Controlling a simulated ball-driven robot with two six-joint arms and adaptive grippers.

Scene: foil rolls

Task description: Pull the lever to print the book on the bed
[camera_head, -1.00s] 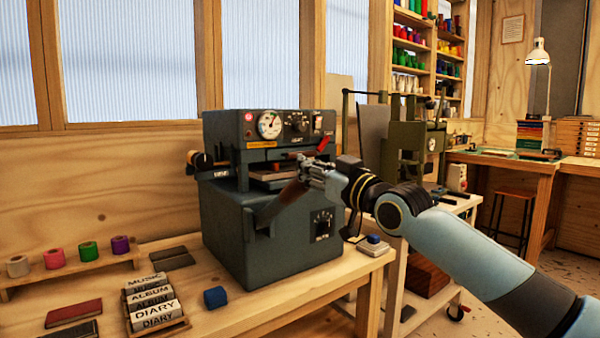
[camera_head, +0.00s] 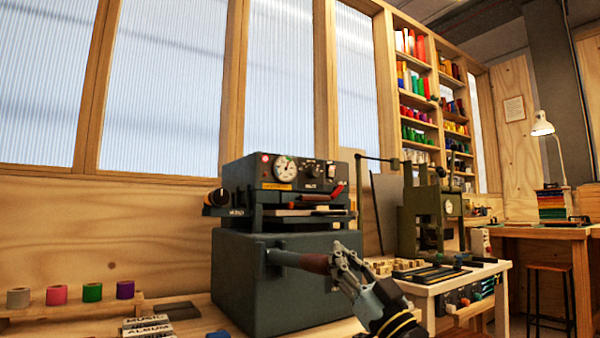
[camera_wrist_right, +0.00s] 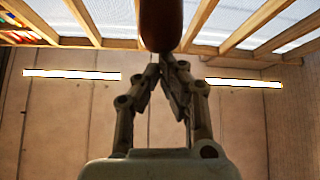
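My right gripper (camera_head: 342,264) is at the handle's free end. The fingers are drawn together, not visibly straddling the handle. My left gripper is not in view.
Coloured foil rolls (camera_head: 92,292) sit on a low rack at the left. Labelled books (camera_head: 148,327) lie at the front edge of view. A green machine (camera_head: 432,215) and a white-topped cart (camera_head: 480,275) stand to the right, close beside my arm.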

